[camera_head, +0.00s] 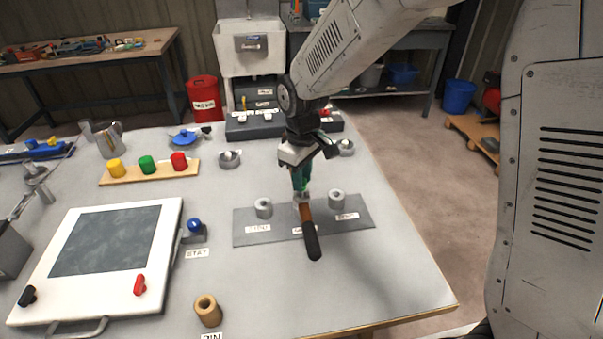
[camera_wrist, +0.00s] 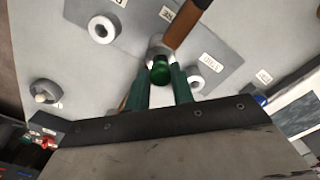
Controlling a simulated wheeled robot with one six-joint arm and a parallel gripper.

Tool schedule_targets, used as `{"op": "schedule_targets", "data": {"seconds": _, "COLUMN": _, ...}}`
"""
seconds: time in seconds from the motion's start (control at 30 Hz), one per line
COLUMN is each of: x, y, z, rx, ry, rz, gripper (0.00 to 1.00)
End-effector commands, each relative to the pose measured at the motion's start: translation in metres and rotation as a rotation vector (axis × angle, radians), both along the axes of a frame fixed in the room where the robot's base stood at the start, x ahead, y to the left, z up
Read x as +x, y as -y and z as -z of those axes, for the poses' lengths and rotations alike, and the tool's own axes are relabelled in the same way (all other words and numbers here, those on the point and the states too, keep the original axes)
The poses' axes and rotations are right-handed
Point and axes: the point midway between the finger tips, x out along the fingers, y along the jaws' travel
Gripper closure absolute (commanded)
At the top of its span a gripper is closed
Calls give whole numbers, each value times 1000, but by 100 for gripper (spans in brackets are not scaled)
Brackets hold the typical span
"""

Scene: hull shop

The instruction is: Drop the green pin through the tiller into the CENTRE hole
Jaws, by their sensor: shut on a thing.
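The green pin (camera_wrist: 160,72) is between the fingertips of my gripper (camera_wrist: 162,82), which is shut on it. In the head view my gripper (camera_head: 301,186) points down over the middle of a grey plate (camera_head: 280,232). The tiller (camera_head: 308,229), brown with a black grip, lies with its inner end at the plate's centre fitting and its grip over the front edge. The tiller (camera_wrist: 184,26) also shows in the wrist view, beside the pin. The pin's lower end and the centre hole are hidden, so I cannot tell whether the pin has entered.
Grey ring fittings stand left (camera_head: 263,208) and right (camera_head: 338,198) of centre on the plate. A wooden ring (camera_head: 208,311), a white framed panel (camera_head: 160,290) and a board with coloured knobs (camera_head: 148,171) stand leftward. The table right of the plate is clear.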

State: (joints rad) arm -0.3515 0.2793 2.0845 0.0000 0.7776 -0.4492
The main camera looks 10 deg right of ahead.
Motion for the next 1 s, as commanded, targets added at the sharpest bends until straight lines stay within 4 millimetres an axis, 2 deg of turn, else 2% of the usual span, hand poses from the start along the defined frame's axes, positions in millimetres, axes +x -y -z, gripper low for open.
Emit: {"op": "schedule_targets", "data": {"seconds": 1.0, "x": 0, "y": 0, "z": 12, "rx": 0, "ry": 0, "rz": 0, "gripper": 100}}
